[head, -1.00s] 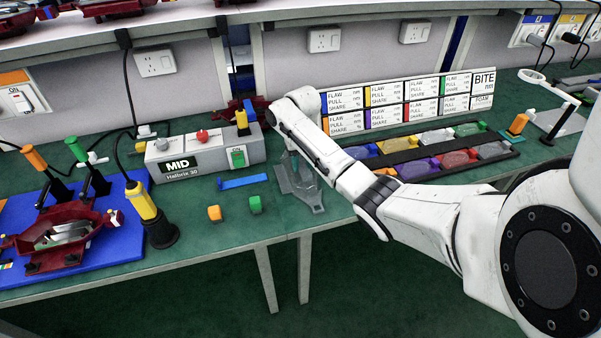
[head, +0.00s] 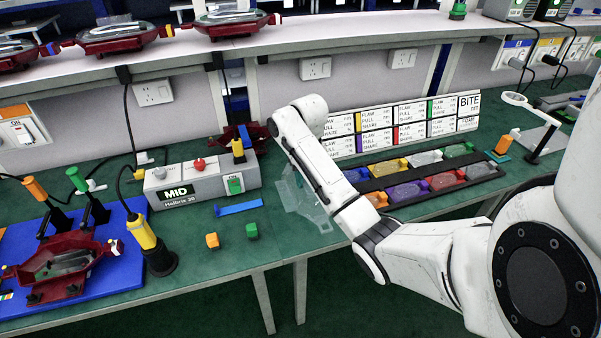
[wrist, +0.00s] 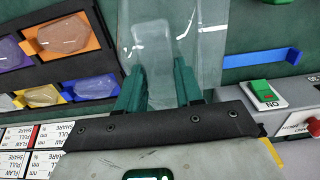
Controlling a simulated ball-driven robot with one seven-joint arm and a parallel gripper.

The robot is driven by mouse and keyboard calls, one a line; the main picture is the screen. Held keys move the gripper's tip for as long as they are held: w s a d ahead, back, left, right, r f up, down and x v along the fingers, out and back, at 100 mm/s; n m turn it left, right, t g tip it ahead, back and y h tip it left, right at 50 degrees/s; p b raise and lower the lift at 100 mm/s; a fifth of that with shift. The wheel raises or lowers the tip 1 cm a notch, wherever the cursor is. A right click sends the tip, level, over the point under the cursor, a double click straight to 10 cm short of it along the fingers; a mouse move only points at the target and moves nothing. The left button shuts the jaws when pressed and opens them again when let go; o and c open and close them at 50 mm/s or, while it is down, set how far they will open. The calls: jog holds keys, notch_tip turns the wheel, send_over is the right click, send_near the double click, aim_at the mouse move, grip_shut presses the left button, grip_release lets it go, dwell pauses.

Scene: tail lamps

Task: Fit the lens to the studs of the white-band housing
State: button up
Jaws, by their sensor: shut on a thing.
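My gripper (wrist: 160,82) is shut on a clear, see-through piece (wrist: 205,45), seemingly the lens, between its green fingers. In the head view this clear piece (head: 294,197) shows below the end of my arm, over the green bench right of the grey control box; my arm hides the fingers and part of the piece. I cannot tell its gap from the bench.
The grey MID box (head: 200,183), blue bar (head: 238,208), orange block (head: 212,240) and green block (head: 252,231) lie left of the clear piece. A yellow-black tool (head: 150,240) stands beside the mat (head: 125,275). A tray of coloured lenses (head: 425,187) lies right. More red housings (head: 118,38) sit on the shelf.

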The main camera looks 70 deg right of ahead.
jog(key=s+a+r+p, duration=0.1)
jog(key=s+p, duration=0.1)
jog(key=s+a+r+p, duration=0.1)
jog(key=s+a+p, duration=0.1)
jog(key=s+a+r+p, duration=0.1)
jog(key=s+p, duration=0.1)
jog(key=shift+a+r, duration=0.2)
jog(key=shift+s+a+r+p, duration=0.1)
jog(key=shift+s+a+p, duration=0.25)
jog(key=shift+s, duration=0.1)
jog(key=shift+w, duration=0.1)
dwell(0.6)
